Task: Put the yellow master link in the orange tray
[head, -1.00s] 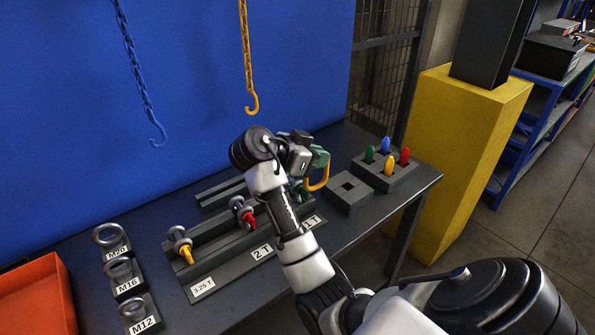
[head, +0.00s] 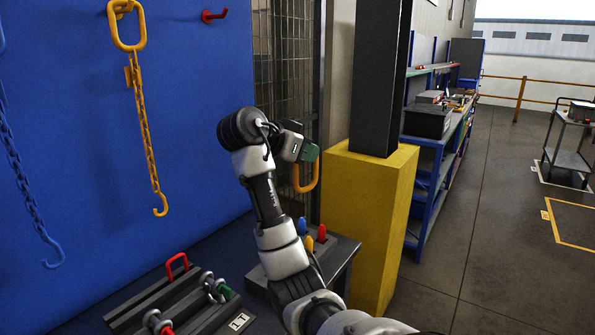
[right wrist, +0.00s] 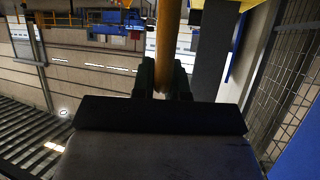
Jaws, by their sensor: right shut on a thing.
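My right gripper (head: 307,158) is raised near the wire-mesh panel, above the back of the bench. It is shut on a yellow master link (head: 305,190), which hangs below the fingers as a rounded loop. In the right wrist view the link (right wrist: 168,40) shows as a yellow-orange bar between the two dark fingers (right wrist: 165,80). Another yellow oblong link (head: 127,42) hangs at the top of a yellow chain on the blue wall. The orange tray is out of view now. My left gripper is not in view.
A yellow pillar base (head: 365,215) with a dark post stands right of my arm. The bench holds a shackle rack (head: 150,297) and a block of coloured pegs (head: 340,248). A blue shelf (head: 432,180) and open floor lie farther right.

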